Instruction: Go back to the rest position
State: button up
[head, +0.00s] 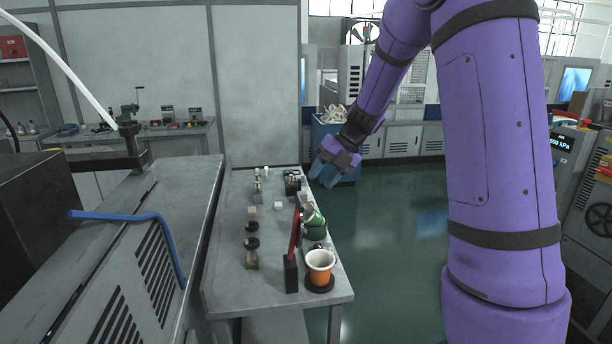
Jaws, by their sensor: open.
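My gripper (322,174) is at the end of my purple arm, with blue fingertips pointing down and to the left. It hangs in the air near the right edge of the grey table (228,262), toward its far end. It looks open and nothing shows between its fingers. My gripper is apart from all of these.
A dark stand with a red upright (295,240) is beside the orange cup. Small blocks and dark round parts (251,243) are spread along the table. A blue bin (328,135) with pale pieces stands behind my gripper. Green floor (400,210) lies open to the right.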

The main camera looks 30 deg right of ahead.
jog(key=s+a+r+n+h, duration=0.1)
jog(key=s+a+r+n, duration=0.3)
jog(key=s+n, duration=0.5)
jog(key=s+a+r+n+h, duration=0.2)
jog(key=s+r+n, duration=0.4)
jog(key=n, duration=0.5)
jog(key=s+a+r+n+t+h, duration=0.1)
jog(key=s+n+t+h, duration=0.2)
jog(key=s+n, duration=1.1)
jog(key=n, duration=0.5)
jog(key=shift+s+a+r+n+h, duration=0.15)
jog(key=shift+s+a+n+h, duration=0.15)
